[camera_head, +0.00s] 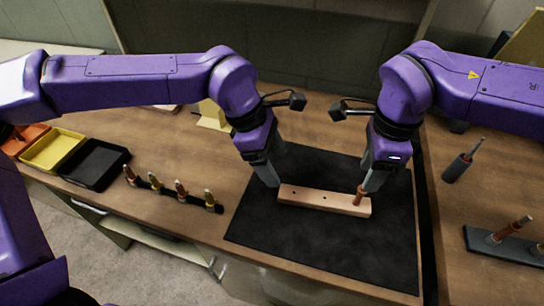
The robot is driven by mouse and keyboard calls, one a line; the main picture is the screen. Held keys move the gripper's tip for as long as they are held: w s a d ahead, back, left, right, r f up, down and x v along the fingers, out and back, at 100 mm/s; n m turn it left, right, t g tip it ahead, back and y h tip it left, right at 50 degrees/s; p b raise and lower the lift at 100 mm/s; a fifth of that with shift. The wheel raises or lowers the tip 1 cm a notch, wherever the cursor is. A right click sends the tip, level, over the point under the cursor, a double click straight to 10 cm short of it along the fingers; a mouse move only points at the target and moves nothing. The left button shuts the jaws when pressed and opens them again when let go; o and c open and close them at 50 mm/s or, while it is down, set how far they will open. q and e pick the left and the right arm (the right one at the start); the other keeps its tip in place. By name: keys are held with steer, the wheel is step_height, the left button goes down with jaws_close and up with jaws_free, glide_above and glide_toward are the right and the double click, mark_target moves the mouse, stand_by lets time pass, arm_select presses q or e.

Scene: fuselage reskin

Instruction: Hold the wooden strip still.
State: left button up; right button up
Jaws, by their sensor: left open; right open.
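The wooden strip (318,200) is a pale bar with small dark holes, lying flat on the black mat (300,246). My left gripper (276,176) is open at the strip's left end, its near finger close beside that end; I cannot tell whether it touches. My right gripper (369,187) is open at the strip's right end. A small copper-coloured piece (361,195) stands upright at that end, beside the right gripper's fingers. The fingers partly hide the strip's right end.
Black (94,165), yellow (53,151) and orange bins stand at the left. A dark rack (174,192) holds several coloured-tip pieces. At the right are a dark-handled tool (463,160) and another rack (503,246). The mat's front area is clear.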

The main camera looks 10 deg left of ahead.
mark_target(292, 192)
arm_select(q)
steer(key=x, duration=1)
steer(key=shift+s+d+r, duration=0.1)
arm_select(e)
steer(key=shift+d, duration=0.1)
arm_select(q)
steer(key=c, duration=1.2)
arm_select(e)
steer(key=shift+c, duration=0.2)
step_height(292, 192, up, 2)
steer(key=n, duration=0.4)
steer(key=shift+r, duration=0.25)
step_height(292, 192, down, 9)
steer(key=shift+r, duration=0.1)
jaws_close()
